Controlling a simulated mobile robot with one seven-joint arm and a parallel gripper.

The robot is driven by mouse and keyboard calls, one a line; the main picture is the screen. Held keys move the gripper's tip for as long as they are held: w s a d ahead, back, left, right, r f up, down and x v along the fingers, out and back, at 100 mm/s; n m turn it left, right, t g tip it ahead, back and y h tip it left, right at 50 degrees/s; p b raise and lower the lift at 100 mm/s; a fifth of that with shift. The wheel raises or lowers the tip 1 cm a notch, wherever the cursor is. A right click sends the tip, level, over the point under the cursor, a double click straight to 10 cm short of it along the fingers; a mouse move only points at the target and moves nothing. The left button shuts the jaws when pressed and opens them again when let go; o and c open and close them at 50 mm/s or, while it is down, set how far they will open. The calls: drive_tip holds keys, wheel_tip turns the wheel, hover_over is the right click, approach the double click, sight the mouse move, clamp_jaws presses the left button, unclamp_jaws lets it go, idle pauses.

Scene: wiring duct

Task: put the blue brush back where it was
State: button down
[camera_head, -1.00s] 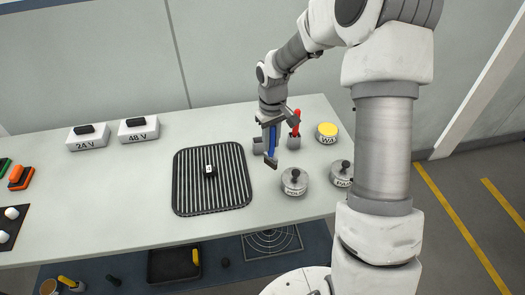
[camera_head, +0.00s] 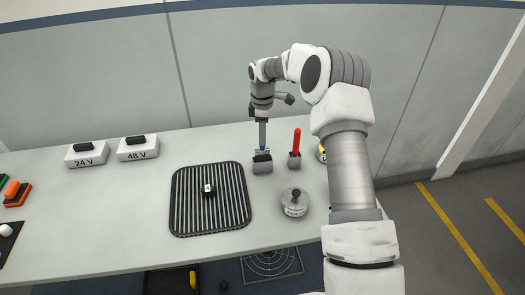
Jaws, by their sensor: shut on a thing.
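The blue brush (camera_head: 262,134) hangs upright from my gripper (camera_head: 261,117), which is shut on its upper end. The brush's lower end is at the top of a small grey holder (camera_head: 262,168) with a dark opening. I cannot tell whether the tip is just above the opening or slightly inside it. The gripper is directly above this holder in the picture.
A red-handled tool (camera_head: 297,140) stands in another grey holder (camera_head: 294,161) close on the right. A lidded grey pot (camera_head: 295,203) is in front. A black ribbed mat (camera_head: 181,205) lies to the left. White 24 V (camera_head: 87,157) and 48 V (camera_head: 138,151) blocks stand farther left.

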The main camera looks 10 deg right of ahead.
drive_tip(key=shift+f, duration=2.6)
drive_tip(key=c, duration=0.7)
unclamp_jaws()
wheel_tip(320, 180, up, 12)
drive_tip(key=shift+r, duration=0.15)
drive_tip(key=s+a+r+m+t+h, duration=0.1)
drive_tip(key=s+r+m+t, duration=0.35)
drive_tip(key=s+r, duration=1.3)
drive_tip(key=s+m, duration=0.3)
drive_tip(key=s, duration=0.4)
drive_tip(key=s+m, duration=0.4)
drive_tip(key=s, duration=0.3)
drive_tip(key=s+d+f+m+t+y, duration=0.1)
drive_tip(key=s+m, duration=0.2)
drive_tip(key=s, duration=0.5)
drive_tip(key=shift+f+m, duration=0.1)
drive_tip(key=shift+m, duration=0.15)
